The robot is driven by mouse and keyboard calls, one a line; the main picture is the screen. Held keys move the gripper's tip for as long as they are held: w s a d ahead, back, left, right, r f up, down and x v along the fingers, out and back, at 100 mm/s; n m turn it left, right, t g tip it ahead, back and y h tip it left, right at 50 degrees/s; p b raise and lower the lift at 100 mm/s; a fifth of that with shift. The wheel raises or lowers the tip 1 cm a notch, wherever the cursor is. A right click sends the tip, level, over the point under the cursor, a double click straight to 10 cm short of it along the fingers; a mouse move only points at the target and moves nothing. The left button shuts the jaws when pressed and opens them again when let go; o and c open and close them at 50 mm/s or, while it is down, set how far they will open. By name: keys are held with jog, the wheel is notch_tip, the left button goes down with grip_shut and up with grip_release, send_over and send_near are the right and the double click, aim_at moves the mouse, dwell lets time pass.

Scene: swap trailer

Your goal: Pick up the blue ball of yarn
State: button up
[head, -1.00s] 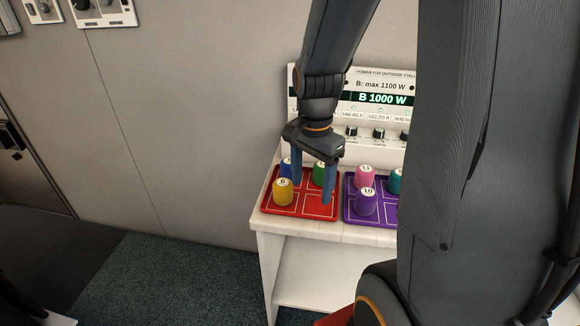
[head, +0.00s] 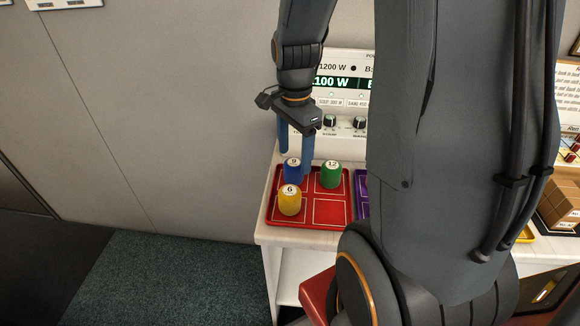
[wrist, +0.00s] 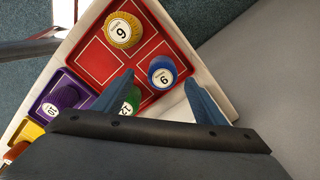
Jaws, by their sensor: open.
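The blue ball of yarn (head: 292,172), with a white numbered top, stands in the back left compartment of the red tray (head: 331,212). In the wrist view, the blue ball (wrist: 162,72) shows between my fingertips in the picture. My gripper (head: 295,155) is open and empty, at the back of the tray just behind and above the blue ball. Its fingers point down. I cannot tell how far the tips are above the ball.
A yellow yarn ball (head: 290,201) stands in front of the blue one and a green one (head: 330,175) to its right. The front right compartment is empty. A purple tray (head: 362,193) is partly hidden by my arm. A power panel (head: 345,85) stands behind.

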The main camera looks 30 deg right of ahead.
aim_at(294, 162)
jog(key=shift+s+d+f, duration=0.1)
jog(key=shift+d+f, duration=0.1)
jog(key=shift+f, duration=0.6)
jog(key=shift+w+a+f+p, duration=0.15)
jog(key=shift+f+p, duration=0.15)
jog(key=shift+f, duration=0.95)
jog(key=shift+w+f+p, duration=0.15)
jog(key=shift+f+p, duration=0.15)
jog(key=shift+f, duration=0.9)
jog(key=c, duration=1.1)
jog(key=shift+r, duration=0.1)
